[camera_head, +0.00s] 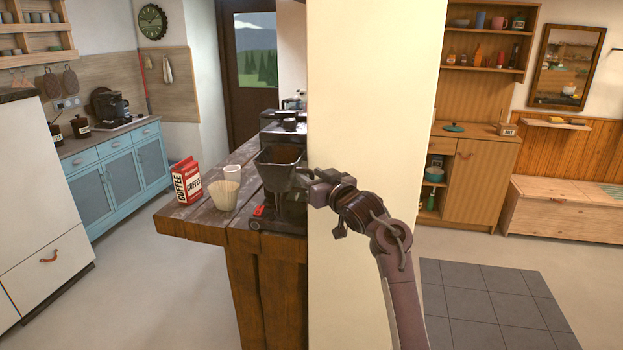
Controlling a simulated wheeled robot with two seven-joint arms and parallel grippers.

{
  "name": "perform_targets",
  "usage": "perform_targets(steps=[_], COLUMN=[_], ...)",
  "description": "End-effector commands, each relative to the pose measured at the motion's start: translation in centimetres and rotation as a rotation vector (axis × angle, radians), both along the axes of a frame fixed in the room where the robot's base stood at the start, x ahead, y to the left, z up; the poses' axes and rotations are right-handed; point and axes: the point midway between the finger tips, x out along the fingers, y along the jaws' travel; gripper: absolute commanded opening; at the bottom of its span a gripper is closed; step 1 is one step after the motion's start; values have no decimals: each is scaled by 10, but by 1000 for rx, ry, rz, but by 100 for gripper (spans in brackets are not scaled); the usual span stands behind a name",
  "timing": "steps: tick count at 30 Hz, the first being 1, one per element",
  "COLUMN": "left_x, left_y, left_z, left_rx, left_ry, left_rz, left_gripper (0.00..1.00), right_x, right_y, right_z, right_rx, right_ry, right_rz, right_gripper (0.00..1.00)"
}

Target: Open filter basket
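The dark coffee maker (284,133) stands on the wooden counter (190,222), against the pale wall at its right. Its black filter basket (277,172) sits at the front, and its wide top rim and dark inside show. My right gripper (303,181) comes in from the right, with its tips at the right side of the basket. The fingers are small and dark against the machine, so I cannot tell whether they are apart or touch the basket. My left gripper is not in view.
A red and white coffee bag (186,181), a paper filter (223,197) and a white cup (232,174) stand left of the machine. A red switch (258,211) shows at its base. The pale wall (375,90) stands close behind my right arm. The floor at left is clear.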

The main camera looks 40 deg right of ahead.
Motion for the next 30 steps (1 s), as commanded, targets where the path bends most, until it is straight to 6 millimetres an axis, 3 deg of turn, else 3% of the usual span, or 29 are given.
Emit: perform_targets(steps=[8,15,21,30], left_x=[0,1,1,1], left_y=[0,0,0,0], left_z=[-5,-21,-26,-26], left_rx=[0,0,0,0], left_ry=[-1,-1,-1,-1], left_rz=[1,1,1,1], left_gripper=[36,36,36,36], right_x=[-9,-49,-72,-77], right_y=[2,5,7,7], right_z=[-5,-6,-4,-3], right_rx=[2,-3,1,2], right_ry=[4,3,2,3], right_rz=[3,0,0,0], right_gripper=[38,38,38,38])
